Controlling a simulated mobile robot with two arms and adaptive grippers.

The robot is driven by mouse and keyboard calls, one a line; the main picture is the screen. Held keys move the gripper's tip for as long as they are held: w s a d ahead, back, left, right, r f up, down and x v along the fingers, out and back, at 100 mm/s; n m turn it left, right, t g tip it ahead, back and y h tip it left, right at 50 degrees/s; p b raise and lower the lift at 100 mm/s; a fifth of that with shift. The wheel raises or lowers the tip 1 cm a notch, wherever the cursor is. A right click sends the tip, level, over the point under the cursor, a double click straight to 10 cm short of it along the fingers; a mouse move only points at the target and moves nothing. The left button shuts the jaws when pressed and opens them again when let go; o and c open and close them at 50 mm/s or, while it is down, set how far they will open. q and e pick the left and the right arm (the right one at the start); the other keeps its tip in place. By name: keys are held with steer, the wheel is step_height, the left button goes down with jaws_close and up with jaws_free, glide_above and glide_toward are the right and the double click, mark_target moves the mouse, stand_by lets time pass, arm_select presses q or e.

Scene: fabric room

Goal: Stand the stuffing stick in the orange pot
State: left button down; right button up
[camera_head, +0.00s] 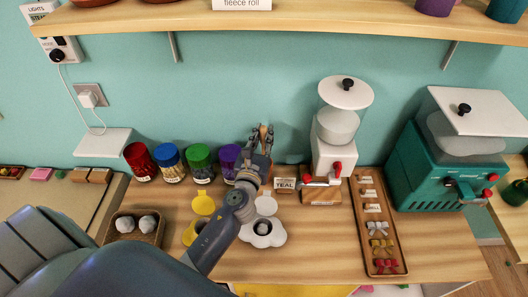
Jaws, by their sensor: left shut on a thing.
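My left gripper (261,140) is at the back of the table, at the right end of the row of coloured pots. It is shut on the stuffing stick (263,129), of which only a small pale wooden end shows between the fingers. The orange pot (264,162) is just below the gripper and mostly hidden by my wrist. Whether the stick's lower end is inside the pot or above it is hidden. My right gripper is not in view.
Red (140,162), blue (171,163), green (202,164) and purple (229,160) pots stand left of the gripper. A TEAL sign (285,184), a white dispenser (334,140) and a bow tray (364,239) are to the right. A shelf (330,24) hangs above.

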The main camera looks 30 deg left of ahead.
arm_select(q)
steer(key=f, duration=0.1)
steer(key=f+b, duration=0.1)
steer(key=f, duration=0.1)
steer(key=shift+w, duration=0.2)
steer(key=shift+f+b, duration=0.6)
steer(key=c, duration=1.5)
jaws_free()
steer(key=shift+f, duration=0.1)
steer(key=shift+s+r, duration=0.1)
steer(key=shift+r, duration=0.1)
steer(key=b, duration=0.3)
glide_toward(263, 146)
steer(key=shift+v, duration=0.8)
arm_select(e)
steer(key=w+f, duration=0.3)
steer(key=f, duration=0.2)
arm_select(q)
steer(key=shift+f, duration=0.2)
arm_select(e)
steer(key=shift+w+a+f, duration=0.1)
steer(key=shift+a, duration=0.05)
